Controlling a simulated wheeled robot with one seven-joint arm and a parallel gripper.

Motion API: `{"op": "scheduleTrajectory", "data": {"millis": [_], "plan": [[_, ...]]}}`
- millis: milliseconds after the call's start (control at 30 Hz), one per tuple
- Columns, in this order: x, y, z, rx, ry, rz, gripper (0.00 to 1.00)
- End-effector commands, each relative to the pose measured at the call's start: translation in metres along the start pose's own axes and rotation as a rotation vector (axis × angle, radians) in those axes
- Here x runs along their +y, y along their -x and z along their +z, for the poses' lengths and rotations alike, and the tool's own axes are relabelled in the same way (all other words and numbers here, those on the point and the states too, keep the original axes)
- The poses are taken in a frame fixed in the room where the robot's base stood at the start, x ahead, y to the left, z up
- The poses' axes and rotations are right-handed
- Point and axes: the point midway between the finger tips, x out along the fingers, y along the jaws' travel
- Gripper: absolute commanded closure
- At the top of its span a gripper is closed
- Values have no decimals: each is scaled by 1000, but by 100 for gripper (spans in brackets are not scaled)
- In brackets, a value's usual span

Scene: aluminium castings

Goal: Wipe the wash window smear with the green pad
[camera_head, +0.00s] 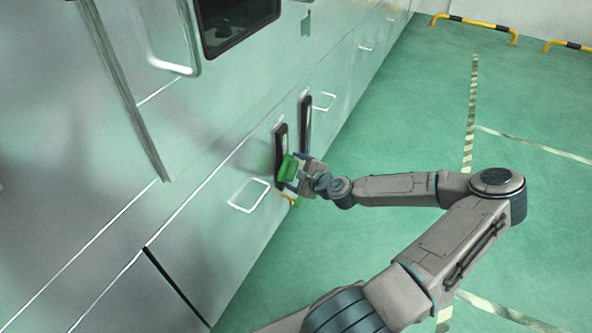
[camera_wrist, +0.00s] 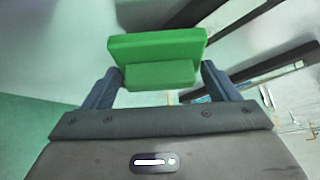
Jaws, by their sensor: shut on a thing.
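The green pad (camera_head: 287,167) is held in my gripper (camera_head: 295,174) in front of the machine's side wall. In the wrist view the pad (camera_wrist: 157,46) is a flat green block with a smaller block behind it, and the fingers of my gripper (camera_wrist: 162,78) close on that smaller block. The pad overlaps a narrow upright dark-framed window (camera_head: 279,138) in the head view; I cannot tell whether it touches. A second such window (camera_head: 305,118) is just to its right. I cannot make out a smear on either, and part of the nearer one is hidden.
The long pale metal machine (camera_head: 215,165) fills the left, with a larger dark window (camera_head: 235,22) and a loop handle (camera_head: 249,195) low on its wall. Green floor (camera_head: 420,120) to the right is open. Yellow-black barriers (camera_head: 474,24) stand far back.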

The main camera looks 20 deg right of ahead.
Motion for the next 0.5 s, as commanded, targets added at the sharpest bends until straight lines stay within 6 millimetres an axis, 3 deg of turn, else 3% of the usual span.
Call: {"op": "scheduleTrajectory", "data": {"millis": [33,233,500], "plan": [[-8,3,9,-5,4,-2,37],[-17,9,15,-4,3,-3,37],[-29,3,1,0,3,-9,37]]}}
